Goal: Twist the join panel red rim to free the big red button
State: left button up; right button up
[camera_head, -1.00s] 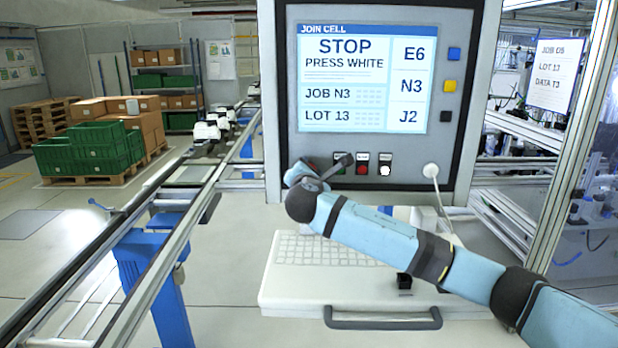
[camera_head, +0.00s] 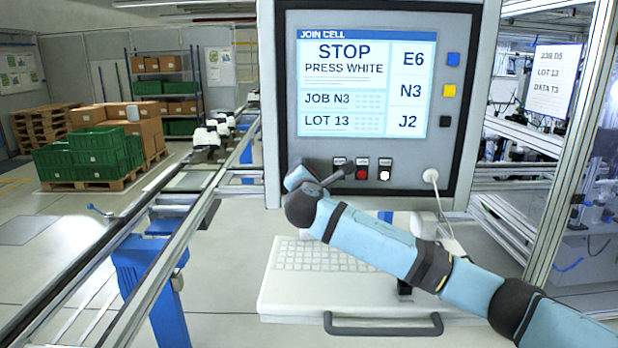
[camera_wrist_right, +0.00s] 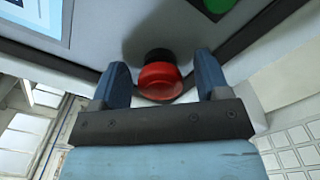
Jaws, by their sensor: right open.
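The big red button with its red rim (camera_wrist_right: 160,80) shows in the right wrist view on the grey panel face. My right gripper (camera_wrist_right: 161,62) is open, with one blue finger on each side of the button and a visible gap to both. The panel screen reads "STOP PRESS WHITE". My left gripper is not in view.
Small red (camera_head: 361,173) and white (camera_head: 384,175) buttons sit below the screen. A green button (camera_wrist_right: 214,4) is near the wrist view's top edge. A keyboard shelf (camera_head: 290,290) with a handle lies below my arm. A conveyor (camera_head: 185,250) runs along the left.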

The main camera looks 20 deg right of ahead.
jog(key=b+v, duration=0.3)
jog(key=v, duration=1)
jog(key=shift+s+a, duration=0.15)
jog(key=shift+s, duration=0.2)
jog(key=shift+s, duration=0.1)
